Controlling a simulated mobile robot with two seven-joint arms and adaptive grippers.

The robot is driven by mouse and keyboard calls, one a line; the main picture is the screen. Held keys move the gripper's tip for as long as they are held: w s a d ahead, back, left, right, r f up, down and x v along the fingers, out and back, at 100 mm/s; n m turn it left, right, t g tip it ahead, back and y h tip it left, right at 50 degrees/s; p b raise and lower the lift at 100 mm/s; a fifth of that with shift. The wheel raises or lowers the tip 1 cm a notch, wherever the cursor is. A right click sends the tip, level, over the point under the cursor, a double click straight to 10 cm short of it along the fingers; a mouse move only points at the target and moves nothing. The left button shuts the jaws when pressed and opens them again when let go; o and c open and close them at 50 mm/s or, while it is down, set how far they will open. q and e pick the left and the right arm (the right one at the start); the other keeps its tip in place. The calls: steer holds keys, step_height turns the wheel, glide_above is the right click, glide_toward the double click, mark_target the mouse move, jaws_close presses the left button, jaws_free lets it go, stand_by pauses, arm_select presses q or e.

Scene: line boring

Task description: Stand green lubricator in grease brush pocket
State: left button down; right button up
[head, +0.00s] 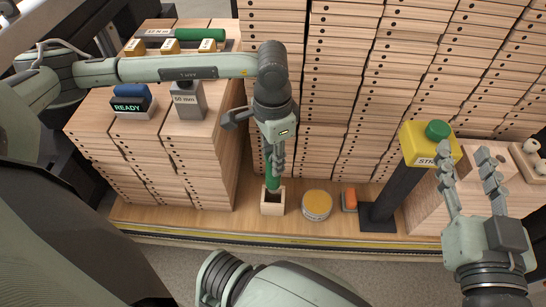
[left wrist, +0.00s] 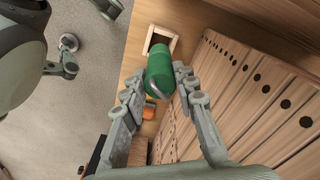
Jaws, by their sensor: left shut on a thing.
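My left gripper (head: 275,163) is shut on the green lubricator (head: 273,178), which hangs roughly upright below the fingers. The lubricator also shows between both fingers in the left wrist view (left wrist: 162,78), with a grey metal spout at its near end. The pocket (head: 272,208) is a small open-topped wooden box on the bench. The lubricator's lower end is at the pocket's opening in the head view; I cannot tell whether it is inside. In the left wrist view it covers part of the pocket's rim (left wrist: 174,42). My right gripper (head: 464,160) is open and empty at the right.
A round tin (head: 317,205) and an orange item (head: 350,198) stand right of the pocket. A yellow box with a green button (head: 430,143) stands on a dark post further right. Stacked wooden drawers rise behind and left. A READY block (head: 132,102) sits on the left stack.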

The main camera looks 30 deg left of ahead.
mark_target(272, 183)
arm_select(q)
steer(key=shift+f, duration=0.1)
stand_by(0.6)
steer(key=shift+f+b, duration=0.6)
steer(key=shift+b, duration=0.7)
steer(key=shift+f, duration=0.15)
steer(key=shift+f+b, duration=0.65)
steer(key=shift+b, duration=0.3)
steer(key=shift+b, duration=0.35)
stand_by(0.3)
